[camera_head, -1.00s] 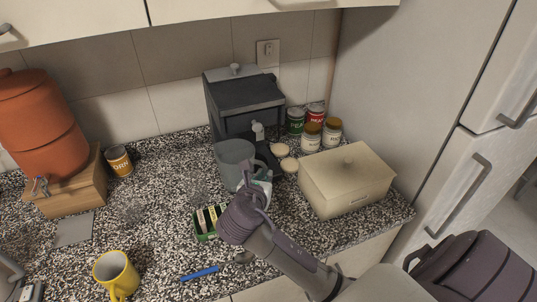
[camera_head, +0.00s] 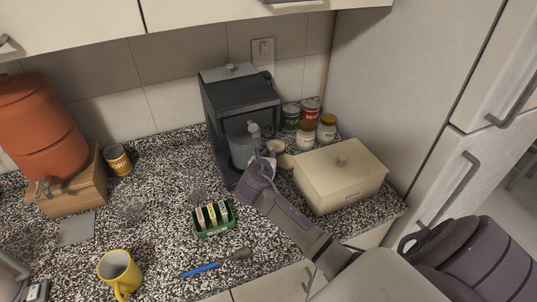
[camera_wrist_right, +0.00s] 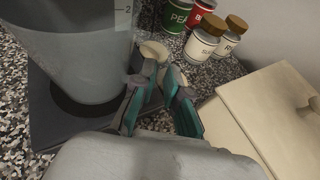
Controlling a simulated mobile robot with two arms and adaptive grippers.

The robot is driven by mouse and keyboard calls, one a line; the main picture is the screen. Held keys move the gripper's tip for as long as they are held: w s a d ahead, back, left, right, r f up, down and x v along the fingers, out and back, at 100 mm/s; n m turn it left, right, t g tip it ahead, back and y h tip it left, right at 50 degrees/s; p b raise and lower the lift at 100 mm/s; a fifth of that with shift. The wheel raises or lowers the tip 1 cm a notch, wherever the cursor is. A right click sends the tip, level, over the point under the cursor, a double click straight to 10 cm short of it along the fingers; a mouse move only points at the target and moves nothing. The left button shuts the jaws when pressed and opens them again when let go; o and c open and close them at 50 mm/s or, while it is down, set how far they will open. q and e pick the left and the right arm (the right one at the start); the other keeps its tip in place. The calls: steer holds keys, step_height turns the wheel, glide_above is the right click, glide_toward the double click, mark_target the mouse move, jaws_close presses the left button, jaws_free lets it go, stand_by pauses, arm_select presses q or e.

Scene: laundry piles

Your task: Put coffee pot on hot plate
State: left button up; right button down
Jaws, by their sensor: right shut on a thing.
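The coffee pot (camera_head: 241,148), a grey translucent vessel, is inside the front opening of the black coffee maker (camera_head: 240,98). In the right wrist view the pot (camera_wrist_right: 85,50) stands upright over the dark round hot plate (camera_wrist_right: 85,102) on the machine's base; I cannot tell whether it fully rests on it. My right gripper (camera_head: 265,165) is at the pot's right front side. In the wrist view its fingers (camera_wrist_right: 157,95) are close together beside the pot, shut on the pot's handle, which is mostly hidden. My left gripper is not in view.
A cream box (camera_head: 340,178) stands right of the machine, with several jars and cans (camera_head: 308,125) behind it. A green tray of packets (camera_head: 214,219), a blue-handled utensil (camera_head: 205,269) and a yellow mug (camera_head: 119,272) lie in front.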

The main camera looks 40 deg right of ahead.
steer(key=c, duration=1.2)
jaws_free()
steer(key=b+v, duration=0.1)
steer(key=v, duration=1.1)
